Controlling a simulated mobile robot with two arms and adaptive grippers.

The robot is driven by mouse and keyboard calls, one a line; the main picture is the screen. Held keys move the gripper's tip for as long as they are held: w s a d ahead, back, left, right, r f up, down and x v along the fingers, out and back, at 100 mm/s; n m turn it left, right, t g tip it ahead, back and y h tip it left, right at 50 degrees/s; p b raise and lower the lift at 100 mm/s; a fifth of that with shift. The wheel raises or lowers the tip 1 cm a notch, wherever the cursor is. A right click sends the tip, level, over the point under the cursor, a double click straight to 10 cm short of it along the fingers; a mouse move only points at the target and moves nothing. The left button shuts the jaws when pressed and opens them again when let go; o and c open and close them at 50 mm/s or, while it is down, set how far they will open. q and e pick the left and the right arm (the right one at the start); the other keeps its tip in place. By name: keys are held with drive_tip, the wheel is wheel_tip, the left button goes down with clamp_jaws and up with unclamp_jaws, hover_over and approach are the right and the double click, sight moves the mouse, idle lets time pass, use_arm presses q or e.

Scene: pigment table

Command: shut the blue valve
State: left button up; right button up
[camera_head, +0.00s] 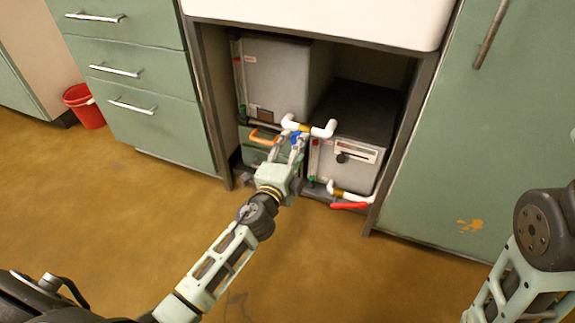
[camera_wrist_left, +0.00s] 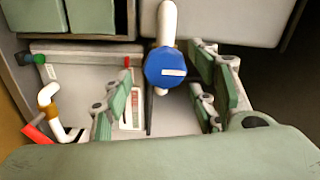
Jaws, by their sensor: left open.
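The blue valve (camera_head: 296,138) sits on a white pipe (camera_head: 310,128) in front of the grey boxes under the counter. My left gripper (camera_head: 289,147) reaches to it and partly hides it in the head view. In the left wrist view the blue valve (camera_wrist_left: 166,68) is a round blue knob with a pale label. It lies between the open fingers of my left gripper (camera_wrist_left: 162,92), with a gap visible on both sides. Whether any finger touches it I cannot tell. My right gripper is out of view; only part of my right arm shows at the right edge.
A red handle (camera_head: 350,206) on another white pipe is low at the right of the opening. An orange handle (camera_head: 262,137) is left of my gripper. A red bucket (camera_head: 84,106) stands far left. The floor in front is clear.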

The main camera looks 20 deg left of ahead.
use_arm(q)
drive_tip(key=s, duration=0.9)
drive_tip(key=shift+a, duration=0.1)
